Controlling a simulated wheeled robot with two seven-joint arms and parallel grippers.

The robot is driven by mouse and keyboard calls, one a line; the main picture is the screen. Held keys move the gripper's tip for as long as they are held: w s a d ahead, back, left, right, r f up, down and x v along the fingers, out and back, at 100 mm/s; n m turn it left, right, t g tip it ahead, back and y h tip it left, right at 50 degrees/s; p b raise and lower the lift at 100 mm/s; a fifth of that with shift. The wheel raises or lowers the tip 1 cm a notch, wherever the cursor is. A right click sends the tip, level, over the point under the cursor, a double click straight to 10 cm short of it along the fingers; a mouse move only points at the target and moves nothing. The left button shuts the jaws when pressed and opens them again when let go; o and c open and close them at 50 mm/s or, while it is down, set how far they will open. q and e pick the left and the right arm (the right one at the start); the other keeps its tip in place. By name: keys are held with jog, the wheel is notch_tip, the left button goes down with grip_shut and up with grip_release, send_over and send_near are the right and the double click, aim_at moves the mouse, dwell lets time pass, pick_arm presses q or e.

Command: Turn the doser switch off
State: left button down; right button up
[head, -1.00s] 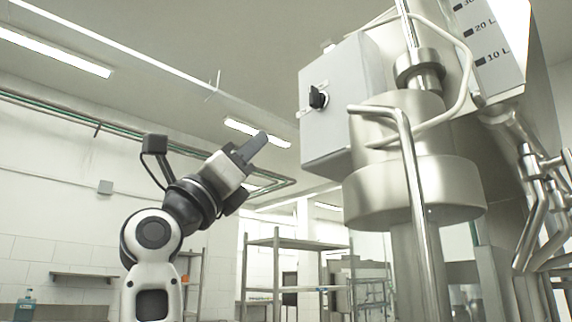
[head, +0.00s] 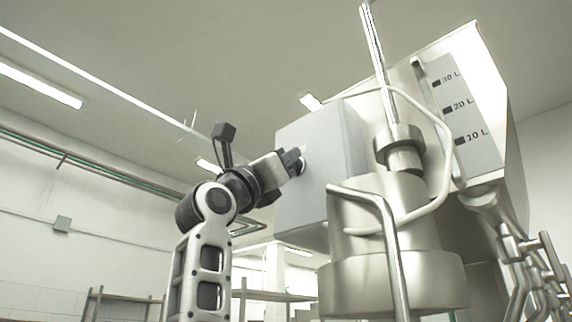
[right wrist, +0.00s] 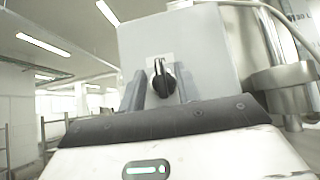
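The doser switch is a black rotary knob (right wrist: 163,82) on a pale plate, on the front of a grey box (head: 320,190). In the right wrist view the knob's grip looks roughly upright. My right gripper (head: 296,161) is at the box face, in front of the switch, and hides most of it in the head view. In the right wrist view its two grey fingers (right wrist: 161,90) are apart, one on each side of the knob. A gap shows beside the knob; I cannot tell whether either finger touches it. My left gripper is out of view.
The steel filler body (head: 395,285) stands right of the box, with a bent pipe (head: 385,220) in front. A hopper with a litre scale (head: 465,110) is at the right. Metal shelves (head: 270,296) stand behind. Free space lies left of the box.

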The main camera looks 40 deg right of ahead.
jog(key=shift+x, duration=1.1)
grip_shut()
jog(key=shift+a, duration=0.1)
